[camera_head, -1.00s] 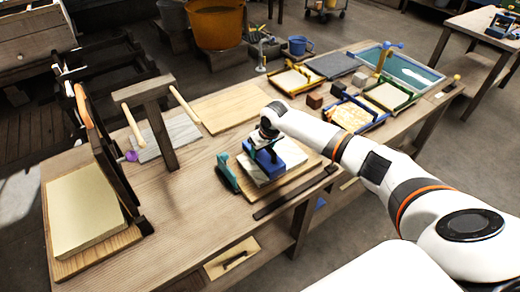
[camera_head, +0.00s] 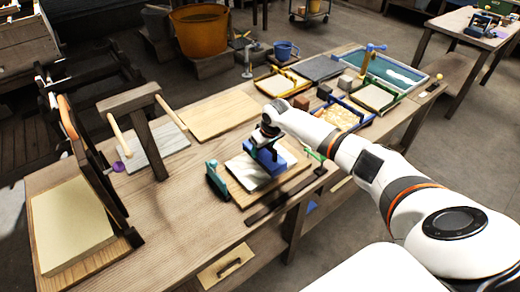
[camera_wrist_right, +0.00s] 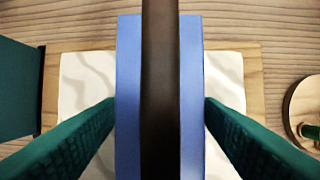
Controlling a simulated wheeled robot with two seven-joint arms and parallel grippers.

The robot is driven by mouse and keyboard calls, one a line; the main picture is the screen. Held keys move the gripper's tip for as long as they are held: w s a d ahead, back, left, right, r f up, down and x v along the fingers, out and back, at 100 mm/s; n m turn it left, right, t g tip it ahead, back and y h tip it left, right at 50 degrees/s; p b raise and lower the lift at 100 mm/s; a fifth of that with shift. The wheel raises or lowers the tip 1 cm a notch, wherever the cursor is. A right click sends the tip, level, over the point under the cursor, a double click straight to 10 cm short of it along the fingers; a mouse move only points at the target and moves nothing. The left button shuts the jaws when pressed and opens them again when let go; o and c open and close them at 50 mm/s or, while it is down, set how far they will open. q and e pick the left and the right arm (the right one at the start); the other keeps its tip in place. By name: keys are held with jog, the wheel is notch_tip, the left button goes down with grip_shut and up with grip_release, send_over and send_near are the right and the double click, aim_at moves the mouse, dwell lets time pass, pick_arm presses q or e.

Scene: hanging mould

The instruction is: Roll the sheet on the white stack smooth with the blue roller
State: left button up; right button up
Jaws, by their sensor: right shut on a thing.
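The blue roller (camera_head: 279,159) rests on the white stack (camera_head: 243,172), over its right part in the head view. My right gripper (camera_head: 267,145) is above the roller and shut on its dark handle. In the right wrist view the roller (camera_wrist_right: 128,90) stands between the teal fingers of the gripper (camera_wrist_right: 160,100), with the handle running along its middle. The white sheet (camera_wrist_right: 85,80) shows on both sides of the roller, with wavy grey shading. The roller hides the middle of the sheet. The stack lies on a wooden board (camera_wrist_right: 253,85). My left gripper is not in view.
A teal object (camera_head: 216,181) stands close left of the board. A green-handled item (camera_head: 314,154) lies to its right. A dark strip (camera_head: 268,208) lies in front. A wooden frame with pegs (camera_head: 145,135) stands at left.

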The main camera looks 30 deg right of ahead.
jog(key=shift+d+f+b, duration=0.15)
jog(key=shift+d+b, duration=0.15)
jog(key=shift+d, duration=1.4)
jog(key=shift+w+d+b, duration=0.2)
jog(key=shift+d+b, duration=0.65)
jog(key=shift+d, duration=1.2)
jog(key=shift+a+r+p, duration=0.2)
jog(key=shift+a+p, duration=0.25)
jog(key=shift+p, duration=0.15)
jog(key=shift+s+a+f+p, duration=0.15)
jog(key=shift+a+p, duration=0.3)
jog(key=shift+a, duration=0.25)
jog(key=shift+s+a+p, duration=0.1)
jog(key=shift+a+p, duration=0.7)
jog(key=shift+a, duration=0.3)
jog(key=shift+a+p, duration=0.75)
jog(key=shift+p, duration=0.05)
jog(key=shift+s+a+p, duration=0.15)
jog(key=shift+a+p, duration=0.75)
jog(key=shift+a, duration=0.5)
jog(key=shift+a+p, duration=0.6)
jog(key=shift+a, duration=0.15)
jog(key=shift+s+a+p, duration=0.15)
jog(key=shift+a+p, duration=0.65)
jog(key=shift+a, duration=0.8)
jog(key=shift+s+a+p, duration=0.15)
jog(key=shift+a+p, duration=0.6)
jog(key=shift+a, duration=1.05)
